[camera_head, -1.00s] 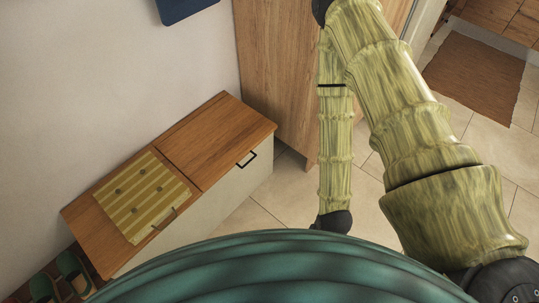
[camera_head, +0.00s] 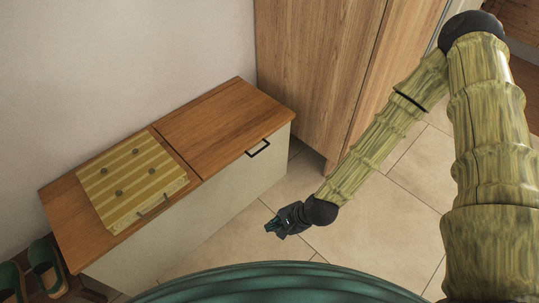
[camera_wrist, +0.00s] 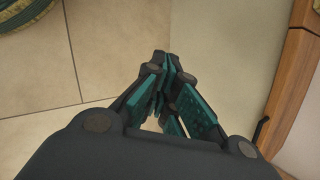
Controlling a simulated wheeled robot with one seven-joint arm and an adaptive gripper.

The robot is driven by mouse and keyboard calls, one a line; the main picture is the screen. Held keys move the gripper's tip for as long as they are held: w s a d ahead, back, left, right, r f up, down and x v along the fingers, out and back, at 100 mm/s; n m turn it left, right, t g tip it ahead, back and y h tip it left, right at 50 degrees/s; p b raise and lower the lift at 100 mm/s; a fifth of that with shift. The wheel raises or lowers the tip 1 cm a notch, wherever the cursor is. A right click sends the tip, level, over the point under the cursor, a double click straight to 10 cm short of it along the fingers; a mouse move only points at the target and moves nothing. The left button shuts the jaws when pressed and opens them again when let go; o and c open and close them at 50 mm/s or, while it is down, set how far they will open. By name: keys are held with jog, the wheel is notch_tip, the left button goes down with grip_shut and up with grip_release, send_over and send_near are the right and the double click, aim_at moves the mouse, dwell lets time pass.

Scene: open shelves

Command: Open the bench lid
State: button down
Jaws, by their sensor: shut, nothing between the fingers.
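The bench (camera_head: 190,225) stands against the wall in the head view, with a pale front and a wooden top in two sections. The right lid section (camera_head: 220,125) is bare and lies flat, closed. A black handle (camera_head: 258,148) sits at its front edge. A striped yellow cushion (camera_head: 131,181) lies on the left section. My gripper (camera_head: 270,226) is in front of the bench, below and apart from the handle, over the floor. In the wrist view my gripper (camera_wrist: 165,65) is shut and empty, with the wooden edge (camera_wrist: 288,75) and part of the handle (camera_wrist: 261,131) at right.
A tall wooden cabinet (camera_head: 310,70) stands right of the bench, close to my forearm. Green shoes (camera_head: 42,265) are at the bench's left end. The tiled floor (camera_head: 375,235) in front is clear.

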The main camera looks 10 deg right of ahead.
jog(key=w+a+f+m+t+y+b, duration=0.1)
jog(key=w+f+m+b, duration=0.1)
jog(key=w+b, duration=0.2)
jog(key=w+f+m+t+b, duration=0.1)
jog(key=w+f+m+b, duration=0.1)
jog(key=w+b, duration=0.15)
jog(key=w+d+r+m+t+y+b, duration=0.1)
jog(key=w+d+m+t+b, duration=0.2)
jog(key=w+d+m+b, duration=0.5)
jog(key=w+d+r+m+t+y+b, duration=0.1)
jog(key=w+d+m+t+b, duration=0.15)
jog(key=w+b, duration=0.9)
jog(key=b+x, duration=0.4)
jog(key=x, duration=0.6)
jog(key=shift+m+t, duration=0.35)
jog(key=shift+m, duration=0.1)
notch_tip(320, 180, up, 5)
jog(key=p, duration=0.4)
jog(key=shift+w+a+f, duration=0.1)
jog(key=shift+a+f, duration=0.1)
jog(key=shift+f, duration=0.05)
jog(key=shift+r, duration=0.1)
